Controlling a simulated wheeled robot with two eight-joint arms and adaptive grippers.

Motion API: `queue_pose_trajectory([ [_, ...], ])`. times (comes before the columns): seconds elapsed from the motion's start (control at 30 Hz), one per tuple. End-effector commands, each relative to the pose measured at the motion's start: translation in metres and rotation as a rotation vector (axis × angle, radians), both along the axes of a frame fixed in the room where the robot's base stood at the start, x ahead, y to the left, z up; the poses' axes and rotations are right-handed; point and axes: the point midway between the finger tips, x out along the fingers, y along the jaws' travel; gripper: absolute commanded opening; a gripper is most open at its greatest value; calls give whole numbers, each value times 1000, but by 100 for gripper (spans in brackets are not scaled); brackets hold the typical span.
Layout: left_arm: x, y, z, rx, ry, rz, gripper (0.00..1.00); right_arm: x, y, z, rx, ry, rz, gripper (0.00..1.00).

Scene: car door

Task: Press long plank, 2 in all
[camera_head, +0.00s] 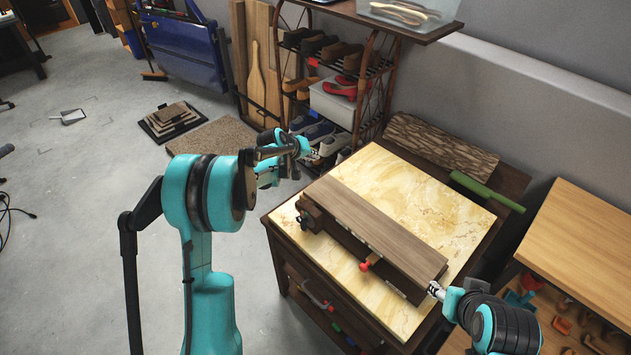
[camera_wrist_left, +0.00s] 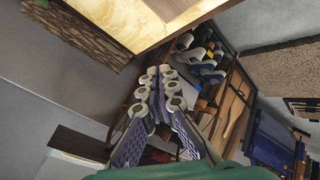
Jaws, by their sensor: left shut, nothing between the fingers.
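The long plank (camera_head: 375,225) is a brown board lying across the top of a dark wooden fixture on the marble-topped cabinet. A red-tipped knob (camera_head: 365,265) sticks out of the fixture's front side. My left gripper (camera_head: 312,156) is shut and empty, in the air beyond the plank's far left end and apart from it. Its fingers show together in the left wrist view (camera_wrist_left: 155,92). My right gripper (camera_head: 437,290) is small in view at the plank's near right end. I cannot tell whether it touches the plank or whether its fingers are open.
The marble top (camera_head: 455,210) has bare room behind the plank. A green bar (camera_head: 485,190) and a rough bark board (camera_head: 440,145) lie along the back. A shoe rack (camera_head: 340,85) stands behind my left gripper. A light wooden table (camera_head: 590,240) is at the right.

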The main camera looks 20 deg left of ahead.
Motion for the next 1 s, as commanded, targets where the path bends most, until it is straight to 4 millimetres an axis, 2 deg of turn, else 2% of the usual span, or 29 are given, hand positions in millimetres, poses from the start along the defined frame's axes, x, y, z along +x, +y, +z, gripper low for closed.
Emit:
queue_pose_trajectory([
  [0.3,0,0,0,1,0,-1,0,0,0,-1,0,0,0,45],
  [0.47,0,0,-7,1,0,-1,0,0,0,-5,0,0,0,45],
  [0.67,-1,-1,-28,1,0,-1,0,0,0,-19,0,0,0,45],
  [1.0,-2,-3,-76,1,0,-1,0,0,0,-51,0,0,0,45],
])
